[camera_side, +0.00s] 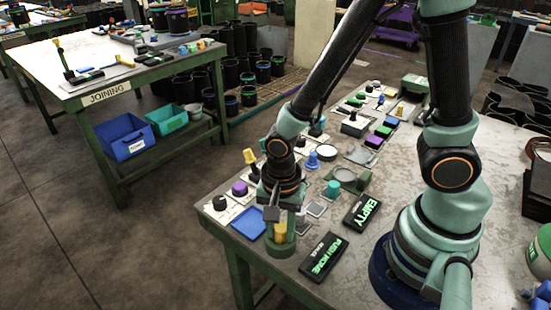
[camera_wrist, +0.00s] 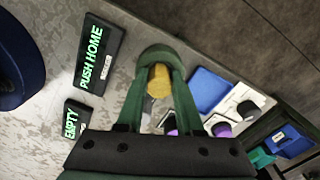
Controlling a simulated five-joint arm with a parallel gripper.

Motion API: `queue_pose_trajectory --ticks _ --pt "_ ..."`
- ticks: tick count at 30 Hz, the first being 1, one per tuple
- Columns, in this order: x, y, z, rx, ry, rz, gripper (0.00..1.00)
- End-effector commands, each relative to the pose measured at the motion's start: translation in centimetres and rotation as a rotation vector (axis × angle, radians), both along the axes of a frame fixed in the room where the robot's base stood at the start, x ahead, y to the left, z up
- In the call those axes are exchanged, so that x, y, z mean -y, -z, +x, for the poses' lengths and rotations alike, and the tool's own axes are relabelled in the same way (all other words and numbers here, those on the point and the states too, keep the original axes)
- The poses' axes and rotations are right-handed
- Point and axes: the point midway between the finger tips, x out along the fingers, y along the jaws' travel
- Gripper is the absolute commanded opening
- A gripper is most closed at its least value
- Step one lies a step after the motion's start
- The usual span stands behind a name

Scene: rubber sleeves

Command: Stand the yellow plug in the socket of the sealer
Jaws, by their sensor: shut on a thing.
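The yellow plug (camera_side: 280,237) is between the fingers of my gripper (camera_side: 281,228), which is shut on it; its rounded yellow end shows in the wrist view (camera_wrist: 159,82). The plug is at the green socket of the sealer (camera_side: 280,249), at the table's front corner. The socket's green rim (camera_wrist: 155,50) curves behind the plug in the wrist view. The plug looks about upright; how deep it sits is hidden by the fingers and rim. A black sign beside it (camera_side: 324,257) reads "PUSH HOME" in lit green letters.
A second sign (camera_side: 362,213) reads "EMPTY". A blue tray (camera_side: 248,223) lies just left of the socket. A purple-topped piece (camera_side: 240,188), a black-topped piece (camera_side: 220,202) and a teal-topped piece (camera_side: 333,188) stand nearby. The table edge is close in front.

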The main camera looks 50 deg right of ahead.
Motion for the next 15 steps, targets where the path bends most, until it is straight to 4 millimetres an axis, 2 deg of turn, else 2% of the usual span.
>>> queue_pose_trajectory --ticks 4,5,6,7,15 --pt "0.02 0.72 -0.05 0.000 0.000 0.000 0.00" --pt "0.02 0.76 -0.06 0.000 0.000 0.000 0.39" --pt "0.03 0.73 -0.07 0.001 0.000 0.000 0.55" --pt "0.03 0.74 -0.07 0.000 0.000 0.000 0.66" --pt "0.05 0.18 -0.12 0.001 0.000 0.000 0.66"
